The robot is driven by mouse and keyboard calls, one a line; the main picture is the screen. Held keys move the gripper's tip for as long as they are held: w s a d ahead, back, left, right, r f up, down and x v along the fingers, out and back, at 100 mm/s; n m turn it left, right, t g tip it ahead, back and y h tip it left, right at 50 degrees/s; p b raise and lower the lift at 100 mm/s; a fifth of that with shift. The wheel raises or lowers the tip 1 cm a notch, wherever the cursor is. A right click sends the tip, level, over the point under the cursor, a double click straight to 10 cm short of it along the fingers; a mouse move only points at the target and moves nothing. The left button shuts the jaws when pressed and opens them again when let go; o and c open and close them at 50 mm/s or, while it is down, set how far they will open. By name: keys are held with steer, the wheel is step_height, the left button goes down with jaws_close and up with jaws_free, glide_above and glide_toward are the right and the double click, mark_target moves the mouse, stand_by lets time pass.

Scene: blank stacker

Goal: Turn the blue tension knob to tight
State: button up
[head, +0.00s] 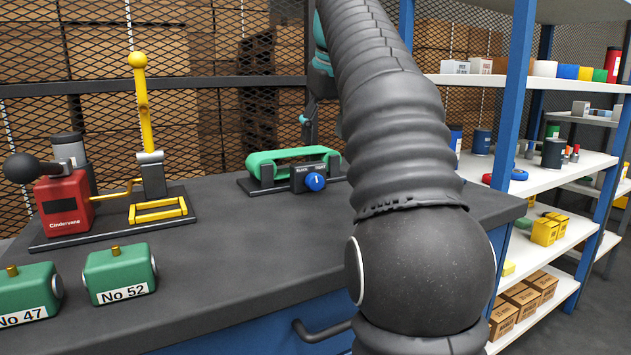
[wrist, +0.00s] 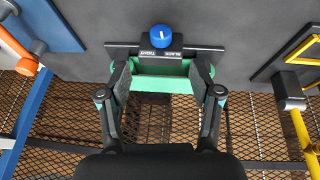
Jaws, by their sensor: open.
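The blue tension knob (head: 315,181) sits on the front of a black label block (head: 299,179) at the green belt unit (head: 292,157). Its white mark stands about upright. In the wrist view the knob (wrist: 161,36) appears above the words SLACK and TIGHT, and its mark lies between them. My gripper (wrist: 164,70) is open, with its fingers apart on either side of the green belt in that view. The knob lies beyond the fingertips, and nothing is held. In the head view my arm hides part of the gripper.
A red machine (head: 66,203) with a black ball and a yellow lever (head: 144,103) stand left on the dark bench (head: 230,270). Green blocks No 47 (head: 27,294) and No 52 (head: 120,273) are at the front left. Mesh fencing is behind; stocked shelves (head: 575,160) are right.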

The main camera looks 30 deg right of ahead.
mark_target(317, 179)
steer(key=b+x, duration=0.3)
steer(key=x, duration=0.9)
steer(key=shift+b, duration=0.35)
steer(key=c, duration=1.1)
steer(key=shift+r, duration=0.15)
steer(key=shift+c, duration=0.2)
